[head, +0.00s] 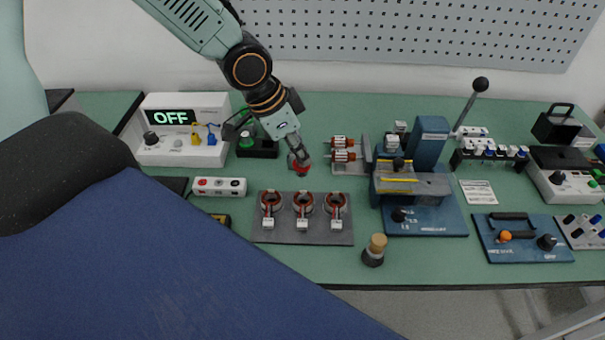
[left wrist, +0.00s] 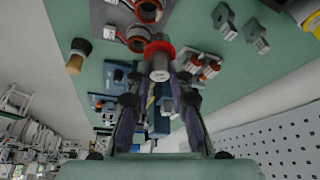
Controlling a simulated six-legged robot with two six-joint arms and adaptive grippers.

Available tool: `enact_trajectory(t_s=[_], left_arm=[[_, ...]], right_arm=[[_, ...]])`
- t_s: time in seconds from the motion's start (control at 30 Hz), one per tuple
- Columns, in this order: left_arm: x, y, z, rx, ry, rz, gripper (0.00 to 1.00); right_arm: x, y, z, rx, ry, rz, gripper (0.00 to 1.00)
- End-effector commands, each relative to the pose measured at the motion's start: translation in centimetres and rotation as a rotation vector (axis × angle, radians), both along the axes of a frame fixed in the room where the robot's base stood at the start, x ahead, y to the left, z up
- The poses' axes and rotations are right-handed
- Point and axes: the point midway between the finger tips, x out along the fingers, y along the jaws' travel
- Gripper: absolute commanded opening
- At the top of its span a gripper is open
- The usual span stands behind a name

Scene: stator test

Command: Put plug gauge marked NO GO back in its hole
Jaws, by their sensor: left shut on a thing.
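The plug gauge (head: 302,171) shows a red end below my left gripper (head: 298,155) in the head view. In the left wrist view, the gauge (left wrist: 159,68) has a grey body and a red collar, and my left gripper (left wrist: 158,95) is shut on it. The gauge is held just left of the two copper-wound parts, behind the stator plate. Whether it touches the table cannot be told. The NO GO marking is too small to read. The gauge's hole cannot be made out. My right gripper is in neither view.
Several stators stand on a grey plate (head: 262,236) in front. A blue press (head: 425,228) with a lever stands to the right. A white OFF box (head: 180,155) and a power strip (head: 219,187) are at left.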

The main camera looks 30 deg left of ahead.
Motion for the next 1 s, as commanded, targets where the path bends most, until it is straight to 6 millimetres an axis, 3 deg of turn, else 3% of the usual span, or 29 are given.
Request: enact_trajectory(t_s=[0.2, 0.5, 0.7, 1.0], left_arm=[[4.7, 6.2, -0.8, 0.000, -0.002, 0.193, 0.00], [8.3, 14.4, -1.8, -0.001, 0.000, 0.417, 0.00], [9.0, 16.8, -2.0, -0.003, 0.000, 0.478, 0.00], [9.0, 16.9, -3.3, -0.003, 0.000, 0.481, 0.00]], right_arm=[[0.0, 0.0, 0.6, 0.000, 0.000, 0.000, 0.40], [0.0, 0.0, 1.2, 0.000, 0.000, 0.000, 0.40], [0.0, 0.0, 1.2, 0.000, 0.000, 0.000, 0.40], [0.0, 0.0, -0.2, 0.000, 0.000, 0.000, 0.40]])
